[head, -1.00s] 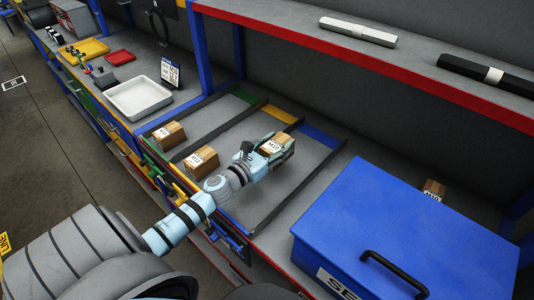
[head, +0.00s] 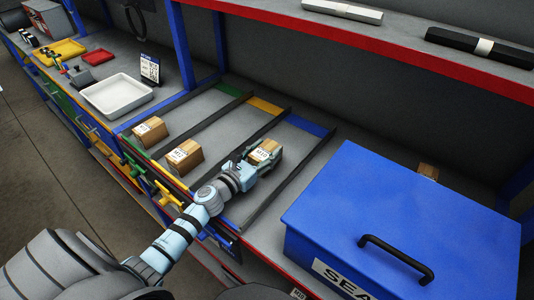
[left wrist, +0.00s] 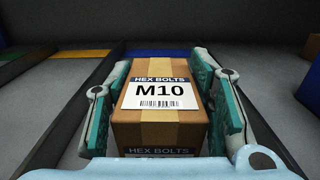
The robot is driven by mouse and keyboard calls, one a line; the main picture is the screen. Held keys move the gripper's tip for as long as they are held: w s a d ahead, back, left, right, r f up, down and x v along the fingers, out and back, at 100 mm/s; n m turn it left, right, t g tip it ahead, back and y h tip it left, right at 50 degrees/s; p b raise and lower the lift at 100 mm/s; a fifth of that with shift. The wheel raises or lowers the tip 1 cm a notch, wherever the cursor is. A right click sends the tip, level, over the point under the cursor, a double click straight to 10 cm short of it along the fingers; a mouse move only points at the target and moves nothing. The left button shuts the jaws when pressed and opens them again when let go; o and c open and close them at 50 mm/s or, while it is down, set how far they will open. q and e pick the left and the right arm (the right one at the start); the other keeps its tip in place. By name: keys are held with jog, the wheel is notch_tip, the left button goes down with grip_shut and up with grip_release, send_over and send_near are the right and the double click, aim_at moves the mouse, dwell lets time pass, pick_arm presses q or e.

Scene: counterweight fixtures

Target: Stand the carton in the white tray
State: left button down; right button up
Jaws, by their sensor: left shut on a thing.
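My left gripper (head: 262,158) is shut on a brown carton (head: 264,150) in the blue-ended lane of the bench. In the left wrist view the carton (left wrist: 160,105) carries a white label reading HEX BOLTS M10 and sits between the two teal finger pads (left wrist: 160,112). I cannot tell whether the carton touches the lane floor. The white tray (head: 118,103) lies on the bench at upper left, well apart from the gripper, and looks empty. My right gripper is not in view.
Two more cartons stand at the near ends of the other lanes, one (head: 149,130) nearer the tray and one (head: 184,156) beside the gripper's lane. Dark dividers separate the lanes. A large blue box (head: 400,215) fills the right, with another carton (head: 428,171) behind it. A sign (head: 149,69) stands behind the tray.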

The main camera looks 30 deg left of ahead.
pick_arm(q)
jog(key=c, duration=1.2)
grip_release()
jog(key=shift+f, duration=0.15)
jog(key=o, duration=0.4)
jog(key=shift+o, duration=0.2)
